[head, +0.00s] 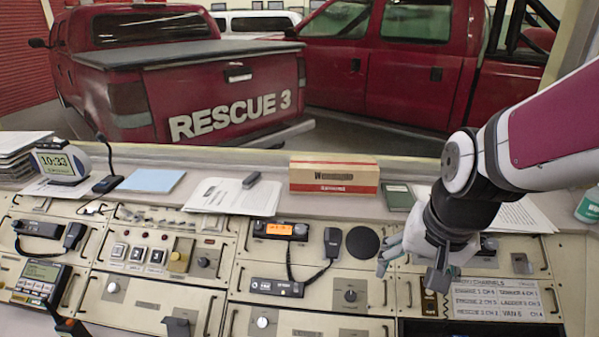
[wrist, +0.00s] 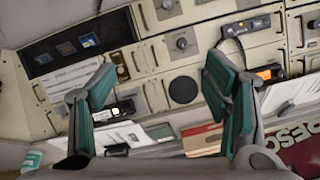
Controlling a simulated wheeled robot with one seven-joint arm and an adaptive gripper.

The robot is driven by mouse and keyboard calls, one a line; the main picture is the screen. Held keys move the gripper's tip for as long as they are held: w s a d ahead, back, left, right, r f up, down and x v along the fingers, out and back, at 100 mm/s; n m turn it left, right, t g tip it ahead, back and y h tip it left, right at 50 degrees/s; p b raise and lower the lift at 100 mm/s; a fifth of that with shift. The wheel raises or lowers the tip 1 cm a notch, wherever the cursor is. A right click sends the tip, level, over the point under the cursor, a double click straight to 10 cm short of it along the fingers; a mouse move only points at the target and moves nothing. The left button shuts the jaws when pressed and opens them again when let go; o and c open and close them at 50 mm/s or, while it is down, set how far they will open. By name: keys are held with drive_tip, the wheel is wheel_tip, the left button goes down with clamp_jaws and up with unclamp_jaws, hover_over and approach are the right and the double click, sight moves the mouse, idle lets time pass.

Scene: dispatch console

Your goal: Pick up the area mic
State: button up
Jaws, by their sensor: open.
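No label in view says which mic is the area mic. A black hand mic (head: 332,243) with a coiled cord hangs right of the orange-lit radio (head: 280,230). Another hand mic (head: 73,236) is at the console's left, and a gooseneck mic (head: 107,182) stands on the ledge. My gripper (head: 412,268) is open and empty above the console's right part, right of the black round disc (head: 363,243). In the wrist view, the spread fingers of my gripper (wrist: 160,77) frame the disc (wrist: 183,90); the nearer hand mic seems hidden behind the right finger.
A cardboard box (head: 334,175), papers (head: 232,196) and a dark green book (head: 398,197) lie on the ledge behind. A lower black radio (head: 277,287) and several knobs and handles stick out of the panels. A channel list (head: 497,298) is at the right.

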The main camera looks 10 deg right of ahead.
drive_tip(key=d+f+m+g+y, duration=0.1)
drive_tip(key=d+f+m, duration=0.15)
drive_tip(key=f, duration=0.45)
drive_tip(key=d+f+m+g, duration=0.1)
drive_tip(key=f+m, duration=0.3)
drive_tip(key=f, duration=0.3)
drive_tip(key=a+f+m+y, duration=0.1)
drive_tip(key=f+m, duration=0.2)
drive_tip(key=f, duration=0.4)
drive_tip(key=s+a+f+m+y, duration=0.1)
drive_tip(key=a+f+m, duration=0.1)
drive_tip(key=f, duration=0.5)
drive_tip(key=s+a+f+m+y, duration=0.1)
drive_tip(key=f+m, duration=0.3)
drive_tip(key=f, duration=0.3)
drive_tip(key=shift+s+a+f+m, duration=0.1)
drive_tip(key=shift+a+f+m, duration=0.15)
drive_tip(key=shift+f, duration=0.1)
drive_tip(key=shift+y, duration=0.3)
drive_tip(key=x, duration=0.4)
drive_tip(key=shift+s+a+r, duration=0.1)
drive_tip(key=shift+s+a, duration=0.15)
drive_tip(key=shift+a, duration=0.05)
drive_tip(key=shift+w+a+f, duration=0.1)
drive_tip(key=shift+a+f, duration=0.05)
drive_tip(key=shift+f, duration=0.4)
drive_tip(key=c, duration=1.4)
